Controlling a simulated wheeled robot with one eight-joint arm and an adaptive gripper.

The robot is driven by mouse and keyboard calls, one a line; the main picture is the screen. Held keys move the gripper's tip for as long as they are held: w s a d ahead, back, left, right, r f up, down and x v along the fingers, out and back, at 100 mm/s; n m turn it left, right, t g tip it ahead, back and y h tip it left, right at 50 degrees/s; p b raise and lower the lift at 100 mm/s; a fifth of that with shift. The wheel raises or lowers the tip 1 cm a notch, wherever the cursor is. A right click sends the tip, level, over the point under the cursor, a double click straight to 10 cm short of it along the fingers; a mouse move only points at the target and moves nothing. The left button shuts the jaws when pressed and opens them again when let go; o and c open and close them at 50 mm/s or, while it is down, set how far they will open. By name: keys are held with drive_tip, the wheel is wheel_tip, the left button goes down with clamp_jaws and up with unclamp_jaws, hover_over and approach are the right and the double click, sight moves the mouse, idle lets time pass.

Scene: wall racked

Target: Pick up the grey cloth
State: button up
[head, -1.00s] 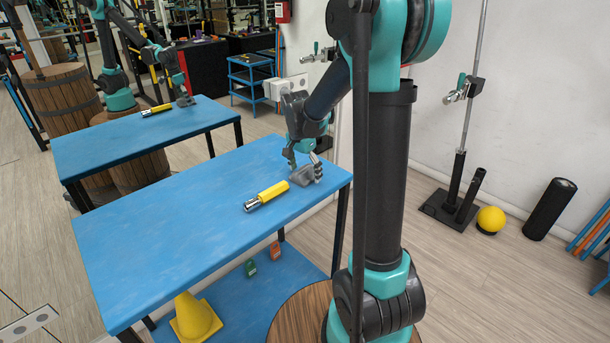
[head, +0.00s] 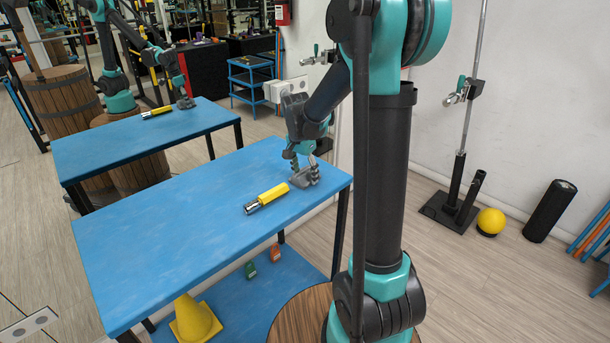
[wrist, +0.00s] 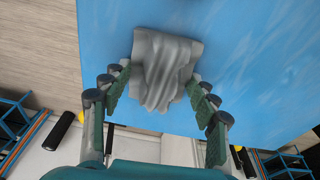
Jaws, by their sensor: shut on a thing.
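The head view does not clearly show whether the cloth is off the table.
A yellow and silver cylinder (head: 266,198) lies on the table just left of the cloth. The left part of the table is clear. A lower shelf holds a yellow cone (head: 194,320) and two small items. A mirror behind reflects the table and my arm.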

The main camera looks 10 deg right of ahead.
sight(305, 170)
wheel_tip(305, 170, up, 20)
drive_tip(key=shift+r, duration=0.2)
idle(0.4)
